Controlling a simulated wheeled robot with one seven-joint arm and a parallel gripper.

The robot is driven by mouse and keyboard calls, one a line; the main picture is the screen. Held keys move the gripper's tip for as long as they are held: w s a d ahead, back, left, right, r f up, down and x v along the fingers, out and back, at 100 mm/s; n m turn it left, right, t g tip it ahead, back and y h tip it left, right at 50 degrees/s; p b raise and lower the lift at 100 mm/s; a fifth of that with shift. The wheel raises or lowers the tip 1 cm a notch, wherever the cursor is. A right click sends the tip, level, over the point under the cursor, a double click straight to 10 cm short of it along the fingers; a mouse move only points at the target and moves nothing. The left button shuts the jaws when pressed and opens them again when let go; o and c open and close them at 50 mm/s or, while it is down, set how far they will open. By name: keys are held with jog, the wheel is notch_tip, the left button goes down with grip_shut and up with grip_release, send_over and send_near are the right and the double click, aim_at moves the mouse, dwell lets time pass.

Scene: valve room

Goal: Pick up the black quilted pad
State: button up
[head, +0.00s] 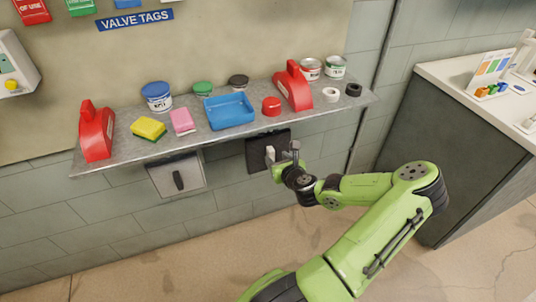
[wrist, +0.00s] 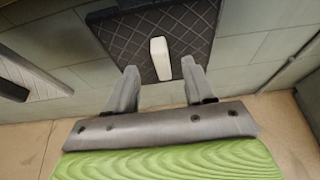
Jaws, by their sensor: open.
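The black quilted pad (head: 259,155) hangs on the tiled wall below the shelf, upright and flat. In the wrist view the pad (wrist: 188,30) shows a diamond pattern and a pale upright block or handle (wrist: 160,58) standing out from its face. My gripper (wrist: 155,80) is open in front of the pad's lower part. The gripper looks empty. In the head view my gripper (head: 283,160) is just right of the pad and covers part of it.
A grey panel with a black handle (head: 178,180) is left of the pad. A counter (head: 440,90) stands at right.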

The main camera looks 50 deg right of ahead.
aim_at(272, 154)
jog(key=b+x, duration=0.1)
jog(key=x, duration=0.4)
jog(key=shift+f, duration=0.2)
jog(key=shift+r, duration=0.1)
grip_shut()
